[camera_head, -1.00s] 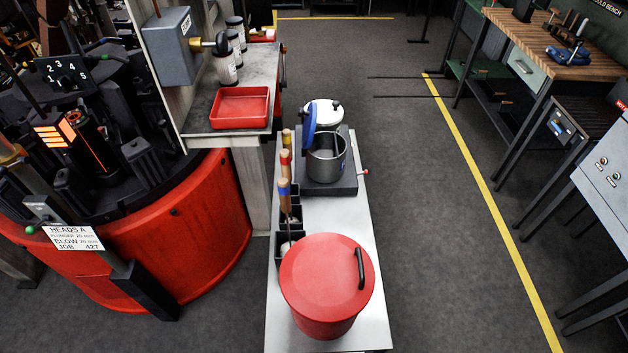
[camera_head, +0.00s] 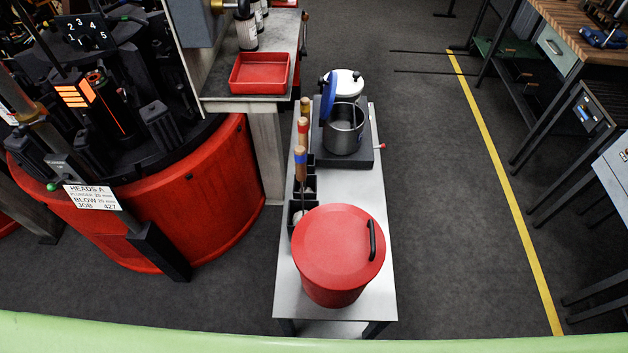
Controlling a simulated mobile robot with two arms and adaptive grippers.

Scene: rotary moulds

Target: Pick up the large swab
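Several wooden-handled swabs stand upright in a row of black holders (camera_head: 294,222) along the left edge of a narrow light metal table (camera_head: 376,270). The nearest swab (camera_head: 300,160) has a blue band, the middle swab (camera_head: 302,131) a red band, and the farthest swab (camera_head: 305,106) is partly hidden behind the others. Their heads are low in the holders and mostly hidden, so I cannot tell which swab is the large one. Neither of my grippers is in view.
A red lidded bin (camera_head: 335,255) stands at the table's near end, close to the holders. A steel pot (camera_head: 343,130) with a tilted blue lid stands farther back. The round red machine (camera_head: 200,215) is to the left. Open floor (camera_head: 450,220) lies to the right.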

